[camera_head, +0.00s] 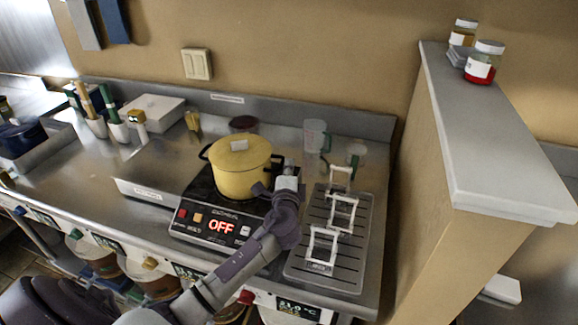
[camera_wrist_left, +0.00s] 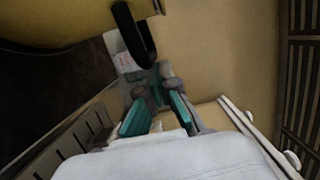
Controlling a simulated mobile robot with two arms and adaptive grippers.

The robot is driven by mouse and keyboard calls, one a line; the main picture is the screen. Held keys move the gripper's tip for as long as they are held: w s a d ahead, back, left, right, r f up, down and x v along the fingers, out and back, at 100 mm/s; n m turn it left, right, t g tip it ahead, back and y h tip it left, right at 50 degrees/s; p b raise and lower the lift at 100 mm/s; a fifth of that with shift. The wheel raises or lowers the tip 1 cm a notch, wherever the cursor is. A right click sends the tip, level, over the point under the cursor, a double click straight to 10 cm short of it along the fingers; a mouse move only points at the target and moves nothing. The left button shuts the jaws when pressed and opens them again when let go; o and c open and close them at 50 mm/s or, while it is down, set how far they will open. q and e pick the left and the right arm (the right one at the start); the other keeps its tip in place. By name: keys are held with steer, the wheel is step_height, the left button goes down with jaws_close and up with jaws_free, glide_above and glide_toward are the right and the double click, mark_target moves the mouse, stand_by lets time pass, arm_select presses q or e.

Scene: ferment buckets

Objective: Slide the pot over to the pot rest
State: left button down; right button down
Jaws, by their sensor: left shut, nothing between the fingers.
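The yellow lidded pot (camera_head: 232,180) stands upright on the black cooktop (camera_head: 205,207), whose display reads OFF. Its yellow side (camera_wrist_left: 60,22) and one black handle (camera_wrist_left: 135,38) fill the top left of the left wrist view. A slatted grey tray (camera_head: 293,262), seemingly the pot rest, lies right of the cooktop with white wire stands on it. My left gripper (camera_head: 288,168) is at the pot's right side, close to the handle. In the wrist view its teal-padded fingers (camera_wrist_left: 160,82) are shut and empty, below the handle. My right gripper is in neither view.
A clear measuring cup (camera_head: 315,137) and a small glass (camera_head: 355,155) stand behind the tray. A dark red-brown jar (camera_head: 243,124) is behind the pot. A beige partition (camera_head: 440,150) bounds the counter on the right. Utensil holders (camera_head: 118,131) stand at the left.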

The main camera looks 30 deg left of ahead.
arm_select(q)
steer(key=shift+a, duration=0.2)
steer(key=s+a+b, duration=0.1)
steer(key=s+a, duration=0.1)
steer(key=a, duration=0.7)
steer(key=s+a+b, duration=0.1)
steer(key=s+a, duration=0.1)
steer(key=a, duration=0.8)
steer(key=s+a, duration=0.3)
steer(key=a, duration=0.6)
steer(key=shift+a+b, duration=0.25)
steer(key=shift+b, duration=0.15)
steer(key=shift+a, duration=0.45)
